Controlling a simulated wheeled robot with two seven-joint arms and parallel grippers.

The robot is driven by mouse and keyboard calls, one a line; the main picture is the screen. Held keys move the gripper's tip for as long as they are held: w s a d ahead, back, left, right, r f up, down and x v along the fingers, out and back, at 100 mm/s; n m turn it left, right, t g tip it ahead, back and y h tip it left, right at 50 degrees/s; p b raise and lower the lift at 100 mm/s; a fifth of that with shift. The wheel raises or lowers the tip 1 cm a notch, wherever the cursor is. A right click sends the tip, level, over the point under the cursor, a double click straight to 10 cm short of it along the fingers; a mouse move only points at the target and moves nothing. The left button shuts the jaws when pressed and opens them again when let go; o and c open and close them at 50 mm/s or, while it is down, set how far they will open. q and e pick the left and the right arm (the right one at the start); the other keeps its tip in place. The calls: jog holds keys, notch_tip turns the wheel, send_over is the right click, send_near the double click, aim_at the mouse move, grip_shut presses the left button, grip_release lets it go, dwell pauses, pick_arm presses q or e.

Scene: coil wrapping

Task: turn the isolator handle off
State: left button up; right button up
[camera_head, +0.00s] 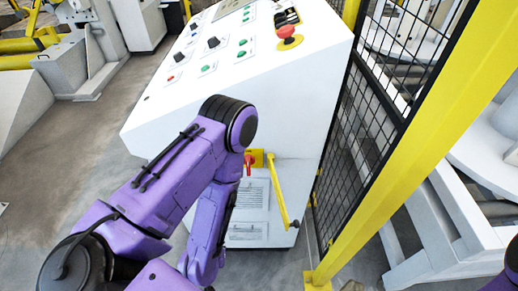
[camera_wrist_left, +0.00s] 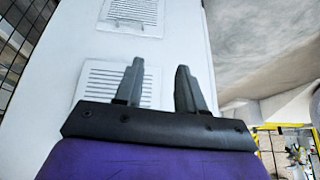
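The isolator handle (camera_head: 249,163) is a small red handle on a yellow plate, on the front of the white control cabinet (camera_head: 300,85). My left arm crosses in front of the cabinet, with its bend just left of the handle and partly covering the plate. In the left wrist view my left gripper (camera_wrist_left: 157,68) is open, its two grey fingers apart with nothing between them. The fingers are in front of a printed label (camera_wrist_left: 97,78) on the white panel. The handle is not visible in that view. My right gripper is not in view.
A yellow bar (camera_head: 279,190) hangs down the cabinet front, right of the handle. A red emergency button (camera_head: 287,34) and several knobs sit on the sloped top. A black mesh fence with a yellow post (camera_head: 420,130) stands close on the right. Bare floor lies left.

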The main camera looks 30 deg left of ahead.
pick_arm(q)
jog(key=w+d+r+t, duration=0.2)
jog(key=w+r+t, duration=0.1)
jog(key=w, duration=0.3)
jog(key=t+y+b, duration=0.2)
jog(key=t+y, duration=0.4)
jog(key=t, duration=0.2)
send_near(248, 164)
jog(key=b+x, duration=0.1)
jog(key=x, duration=0.1)
jog(key=b+x, duration=0.4)
jog(key=x, duration=0.1)
jog(key=shift+a+f, duration=0.1)
jog(key=shift+f, duration=0.15)
jog(key=x, duration=0.2)
jog(key=shift+w+a+r, duration=0.1)
jog(key=shift+w+r, duration=0.1)
jog(key=shift+w, duration=0.1)
jog(key=shift+r, duration=0.1)
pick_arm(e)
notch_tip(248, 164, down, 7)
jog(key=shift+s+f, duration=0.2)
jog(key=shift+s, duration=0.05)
pick_arm(q)
grip_shut()
